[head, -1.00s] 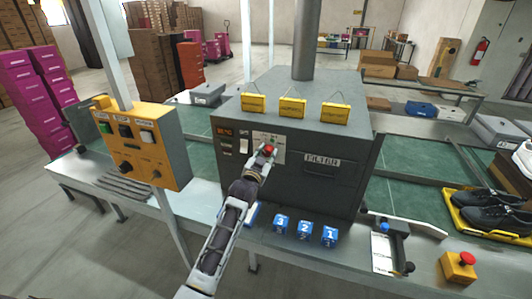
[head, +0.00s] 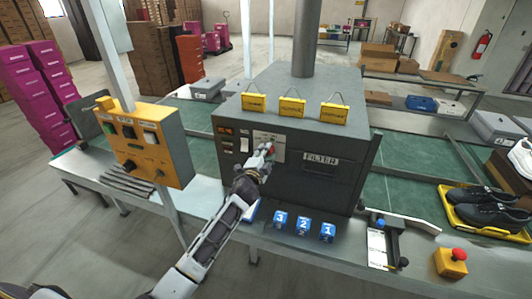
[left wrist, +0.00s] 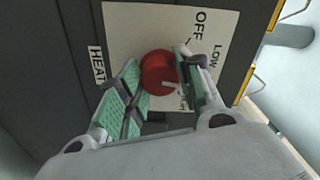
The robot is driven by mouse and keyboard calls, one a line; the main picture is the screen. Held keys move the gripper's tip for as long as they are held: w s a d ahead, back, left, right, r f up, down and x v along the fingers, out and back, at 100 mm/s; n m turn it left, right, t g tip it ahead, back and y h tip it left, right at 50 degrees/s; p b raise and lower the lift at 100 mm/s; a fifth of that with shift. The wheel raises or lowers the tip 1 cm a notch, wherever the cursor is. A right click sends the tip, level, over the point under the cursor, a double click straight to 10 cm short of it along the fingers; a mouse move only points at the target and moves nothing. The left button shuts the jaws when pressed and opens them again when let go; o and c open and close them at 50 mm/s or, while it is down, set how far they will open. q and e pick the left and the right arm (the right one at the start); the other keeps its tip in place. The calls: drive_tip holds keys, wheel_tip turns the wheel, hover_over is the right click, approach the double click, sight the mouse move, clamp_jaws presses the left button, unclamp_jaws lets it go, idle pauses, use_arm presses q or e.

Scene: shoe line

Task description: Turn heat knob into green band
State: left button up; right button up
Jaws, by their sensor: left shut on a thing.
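The red heat knob (left wrist: 157,70) sits on a pale dial plate (left wrist: 130,25) on the dark heater box (head: 345,120). The plate shows OFF, LOW and a partly covered word ending in GH; a HEAT label (left wrist: 97,65) is beside it. My left gripper (head: 266,149) is at the knob, with one green-padded finger on each side, shut on it, as the left wrist view shows. A white pointer mark on the knob faces the partly covered word. I cannot make out a green band. My right gripper is not in view.
A yellow control box (head: 150,145) stands left of the heater. Blue numbered blocks (head: 303,226) sit in front. A red emergency button (head: 459,255) on a yellow base and a yellow tray (head: 455,215) with black shoes are at the right.

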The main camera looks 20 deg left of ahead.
use_arm(q)
drive_tip(key=shift+m, duration=1)
drive_tip(key=o, duration=1.1)
drive_tip(key=shift+c, duration=0.2)
drive_tip(key=shift+s, duration=0.1)
drive_tip(key=s, duration=1.1)
drive_tip(key=shift+s+a, duration=0.2)
drive_tip(key=shift+s, duration=0.15)
